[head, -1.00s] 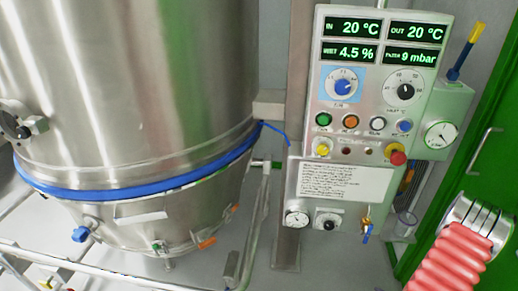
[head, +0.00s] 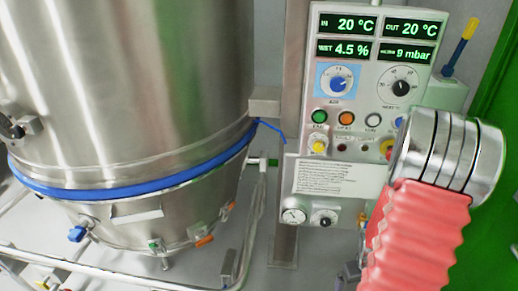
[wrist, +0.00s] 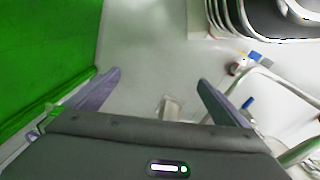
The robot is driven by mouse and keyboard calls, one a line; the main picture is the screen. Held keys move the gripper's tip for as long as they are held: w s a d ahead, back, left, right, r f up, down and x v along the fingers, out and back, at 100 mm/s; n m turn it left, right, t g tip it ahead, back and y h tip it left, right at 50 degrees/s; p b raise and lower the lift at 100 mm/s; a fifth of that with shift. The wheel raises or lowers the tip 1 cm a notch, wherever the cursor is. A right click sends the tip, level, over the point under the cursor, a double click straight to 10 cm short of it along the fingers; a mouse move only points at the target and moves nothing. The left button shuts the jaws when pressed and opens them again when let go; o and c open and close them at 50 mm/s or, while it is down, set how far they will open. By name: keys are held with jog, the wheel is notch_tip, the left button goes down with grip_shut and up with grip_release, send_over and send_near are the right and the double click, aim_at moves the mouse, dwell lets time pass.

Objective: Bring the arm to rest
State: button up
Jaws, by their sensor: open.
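My gripper (wrist: 160,82) shows in the wrist view with its two grey-purple fingers spread apart and nothing between them. It is open above pale floor, with a green panel to its left. In the head view my arm, with a red ribbed sleeve and a silver ringed joint, rises at the lower right. It covers the lower right part of the control panel (head: 352,128). The gripper itself does not show in the head view.
A large steel vessel (head: 130,90) with a blue band (head: 130,190) fills the left of the head view. Pipe railing (head: 110,275) runs in front of it. A green door (head: 495,240) stands at the right. In the wrist view, floor (wrist: 150,50) lies clear between the fingers.

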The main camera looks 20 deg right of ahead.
jog(key=w+a+r+n+t, duration=0.1)
jog(key=a+r+t, duration=0.1)
jog(key=a+r, duration=1.4)
jog(key=w+a+r+n+t+y, duration=0.1)
jog(key=w+a+r+n+t, duration=0.1)
jog(key=a+r, duration=1.4)
notch_tip(320, 180, up, 3)
jog(key=shift+w+a+f+t+y, duration=0.2)
jog(key=shift+w+a+t+y, duration=0.1)
jog(key=shift+t, duration=0.2)
